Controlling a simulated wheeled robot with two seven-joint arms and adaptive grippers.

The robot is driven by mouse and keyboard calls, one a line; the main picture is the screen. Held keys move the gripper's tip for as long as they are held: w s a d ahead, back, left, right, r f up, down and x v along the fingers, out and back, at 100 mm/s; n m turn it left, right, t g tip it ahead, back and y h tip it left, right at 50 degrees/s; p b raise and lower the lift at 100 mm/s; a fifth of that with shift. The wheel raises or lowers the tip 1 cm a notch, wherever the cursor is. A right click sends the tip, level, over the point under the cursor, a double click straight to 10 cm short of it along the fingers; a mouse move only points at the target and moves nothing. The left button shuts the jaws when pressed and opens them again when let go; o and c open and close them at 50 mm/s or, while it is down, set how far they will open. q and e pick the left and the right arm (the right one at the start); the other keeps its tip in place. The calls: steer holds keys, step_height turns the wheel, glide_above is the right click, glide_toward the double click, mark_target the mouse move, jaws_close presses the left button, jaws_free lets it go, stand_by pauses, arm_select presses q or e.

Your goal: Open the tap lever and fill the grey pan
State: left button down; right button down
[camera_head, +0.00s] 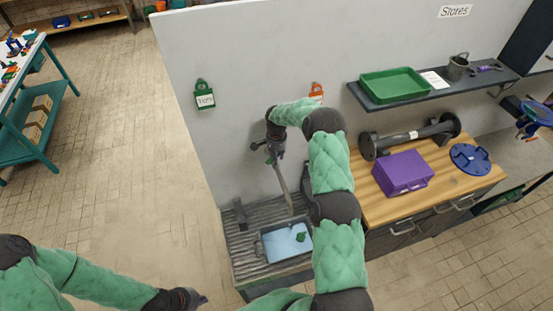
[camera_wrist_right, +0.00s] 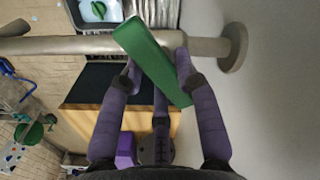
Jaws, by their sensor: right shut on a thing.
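The tap's grey pipe (camera_head: 283,187) reaches out from the wall; its wall flange shows in the wrist view (camera_wrist_right: 234,48). The green tap lever (camera_wrist_right: 150,58) lies slanted across the pipe. My right gripper (camera_wrist_right: 157,66) is shut on the lever, its purple fingers on either side; in the head view it is small beside the tap. The grey pan (camera_head: 262,252) sits on the ribbed drainer below the tap, with a pale blue surface and a small green thing (camera_head: 301,237) inside. My left gripper (camera_head: 197,299) is low at the left, away from the tap; its jaws are unclear.
The grey ribbed drainer (camera_head: 246,258) adjoins a wooden counter (camera_head: 385,212) with a purple box (camera_head: 403,172) and a flanged pipe (camera_head: 412,137). A shelf above holds a green tray (camera_head: 394,85).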

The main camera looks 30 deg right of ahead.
steer(key=c, duration=0.9)
jaws_free()
steer(key=shift+r, duration=0.15)
step_height(320, 180, up, 12)
steer(key=shift+f, duration=0.15)
